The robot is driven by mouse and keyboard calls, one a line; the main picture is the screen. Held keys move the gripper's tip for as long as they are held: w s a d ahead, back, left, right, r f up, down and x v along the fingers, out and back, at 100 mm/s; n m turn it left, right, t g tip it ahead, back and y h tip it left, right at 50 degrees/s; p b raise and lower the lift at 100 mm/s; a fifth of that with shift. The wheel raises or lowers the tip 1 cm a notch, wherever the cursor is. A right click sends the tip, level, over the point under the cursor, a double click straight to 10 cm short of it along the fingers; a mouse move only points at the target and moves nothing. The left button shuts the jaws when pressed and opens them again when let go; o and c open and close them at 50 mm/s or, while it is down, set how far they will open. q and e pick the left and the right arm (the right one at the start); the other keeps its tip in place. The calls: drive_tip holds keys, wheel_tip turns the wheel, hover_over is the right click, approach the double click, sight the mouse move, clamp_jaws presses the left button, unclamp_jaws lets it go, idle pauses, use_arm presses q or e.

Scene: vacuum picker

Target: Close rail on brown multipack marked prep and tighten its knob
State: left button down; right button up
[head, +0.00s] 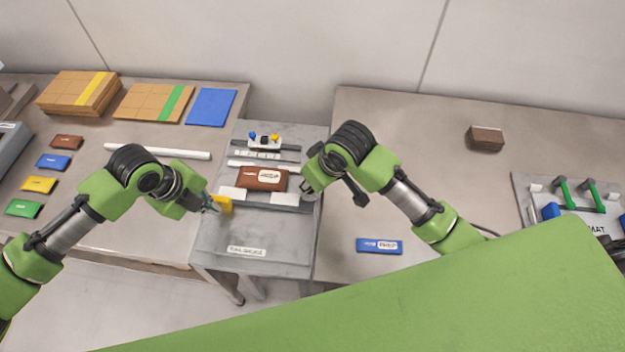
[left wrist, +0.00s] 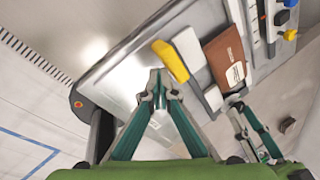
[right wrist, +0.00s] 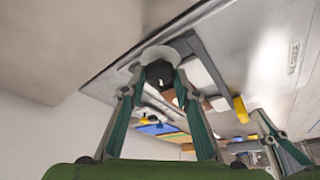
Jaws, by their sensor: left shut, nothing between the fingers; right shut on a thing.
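The brown multipack (head: 262,178) with a white label lies on the grey gauge plate (head: 225,250), behind the rail (head: 260,204) with its white pads. It also shows in the left wrist view (left wrist: 222,52). A yellow handle (head: 225,204) sticks out at the rail's left end. My left gripper (head: 213,206) is shut and empty beside the handle; in the left wrist view its tips (left wrist: 160,82) show apart from it. My right gripper (right wrist: 158,82) is shut on the black knob (right wrist: 160,72) at the rail's right end. The label's word is too small to read.
Blue and yellow knobs (head: 263,139) stand on a block behind the multipack. A blue pack (head: 379,246) and a brown pack (head: 486,138) lie on the right bench. Several coloured packs and a white bar (head: 157,151) lie on the left bench. The plate's front is clear.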

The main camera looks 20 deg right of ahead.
drive_tip(key=m, duration=0.2)
drive_tip(key=m+h, duration=0.1)
drive_tip(key=m, duration=0.1)
drive_tip(key=m+h, duration=0.1)
drive_tip(key=m, duration=0.1)
drive_tip(key=shift+s+a+m, duration=0.1)
drive_tip(key=shift+a+m, duration=0.2)
drive_tip(key=shift+a, duration=0.1)
drive_tip(key=m+h, duration=0.1)
drive_tip(key=m, duration=0.1)
drive_tip(key=m+h, duration=0.1)
drive_tip(key=m, duration=0.2)
drive_tip(key=shift+a+g+h, duration=0.1)
drive_tip(key=shift+g+h, duration=0.2)
drive_tip(key=shift+f+m, duration=0.1)
drive_tip(key=shift+m, duration=0.3)
drive_tip(key=o, duration=1.1)
